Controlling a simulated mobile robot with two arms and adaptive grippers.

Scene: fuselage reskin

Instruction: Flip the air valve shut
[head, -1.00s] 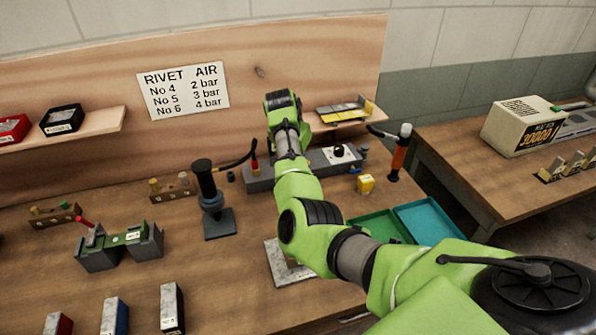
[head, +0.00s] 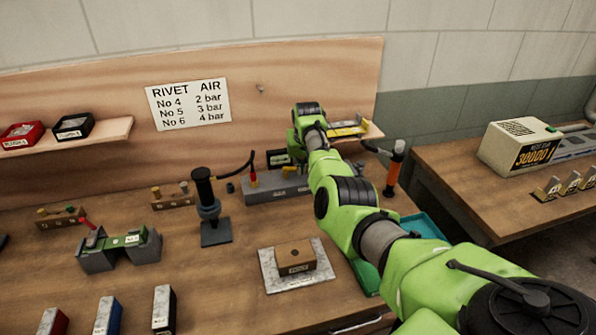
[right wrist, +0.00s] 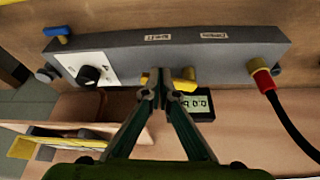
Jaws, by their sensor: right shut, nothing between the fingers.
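The grey air box (head: 262,194) stands at the back of the bench; it also fills the top of the right wrist view (right wrist: 135,56). On it I see a yellow lever-like part (right wrist: 185,80), probably the air valve, a black knob (right wrist: 90,75) on a white plate, and a blue handle (right wrist: 62,35) at one end. My right gripper (right wrist: 161,74) is shut and empty. Its tips are in front of the box beside the yellow part and hide some of it; contact cannot be told. In the head view my right arm hides these fingers. My left gripper is out of view.
A gauge with a lit display (right wrist: 195,104) is by the fingers. A black hose (right wrist: 292,125) leaves a red and brass fitting (right wrist: 262,78). A small shelf (head: 368,134), an orange-handled tool (head: 395,168) and a dark stand press (head: 210,210) flank the arm. A brown block (head: 295,257) sits on a plate.

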